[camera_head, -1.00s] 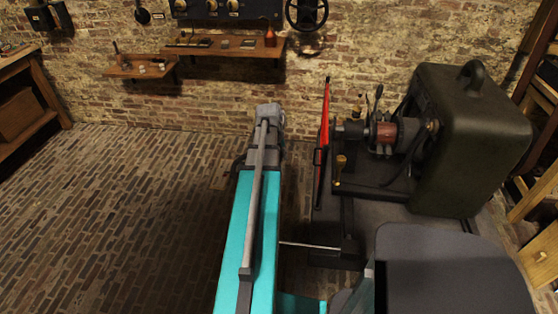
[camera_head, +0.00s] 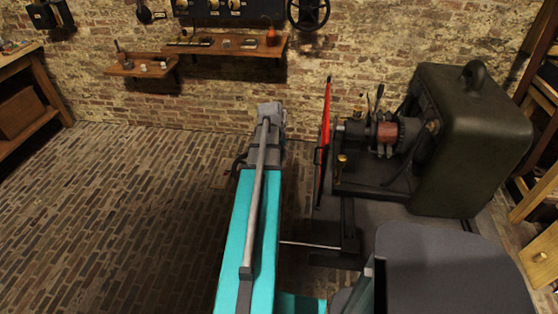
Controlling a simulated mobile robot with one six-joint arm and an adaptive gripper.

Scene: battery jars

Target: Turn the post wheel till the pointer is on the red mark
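My teal and grey arm stretches up the middle of the view and covers what is behind and below its far end. A dark curved piece (camera_head: 238,163) shows at the left side of the arm's far end; I cannot tell whether it is the post wheel's rim or part of my gripper. No gripper fingers can be made out. A black spoked handwheel (camera_head: 308,13) is on the back wall, partly cut by the top edge and apart from my arm. I can make out no pointer and no red mark.
A wooden shelf (camera_head: 225,47) with small items is on the brick wall. The brick floor (camera_head: 130,220) at left is clear.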

